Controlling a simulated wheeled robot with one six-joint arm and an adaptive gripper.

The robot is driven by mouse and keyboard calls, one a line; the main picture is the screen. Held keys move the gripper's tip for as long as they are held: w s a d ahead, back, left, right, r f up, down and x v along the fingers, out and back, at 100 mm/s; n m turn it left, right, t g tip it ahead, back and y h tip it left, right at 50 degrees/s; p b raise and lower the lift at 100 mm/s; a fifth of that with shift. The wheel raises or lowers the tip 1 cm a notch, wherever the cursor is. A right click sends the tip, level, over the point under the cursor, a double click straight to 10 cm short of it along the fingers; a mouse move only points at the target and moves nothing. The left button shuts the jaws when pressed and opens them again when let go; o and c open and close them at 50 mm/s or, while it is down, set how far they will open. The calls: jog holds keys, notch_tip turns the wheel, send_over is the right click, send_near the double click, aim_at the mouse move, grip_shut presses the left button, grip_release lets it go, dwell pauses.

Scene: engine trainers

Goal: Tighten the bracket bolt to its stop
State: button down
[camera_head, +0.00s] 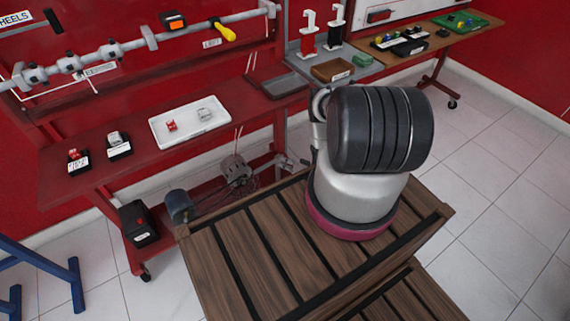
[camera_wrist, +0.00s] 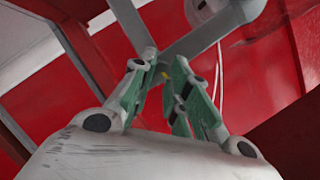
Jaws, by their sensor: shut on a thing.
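My gripper (camera_wrist: 160,78) is in the wrist view, its two green-padded fingers drawn together at the tips. A grey angled metal bar (camera_wrist: 207,34), probably the bracket, runs just beyond the fingertips. In the head view my arm covers much of the middle right, and I cannot make out the bolt there.
In the head view a red bench holds a white tray (camera_head: 188,123) with two small parts and a dark tray (camera_head: 277,85). A motor-like part (camera_head: 235,170) and a grey cylinder (camera_head: 179,206) sit low beneath it. A slatted wooden surface (camera_head: 235,260) is bare in front.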

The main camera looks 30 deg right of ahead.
jog(key=c, duration=1.4)
grip_release()
jog(key=shift+s, duration=0.1)
jog(key=v, duration=1.2)
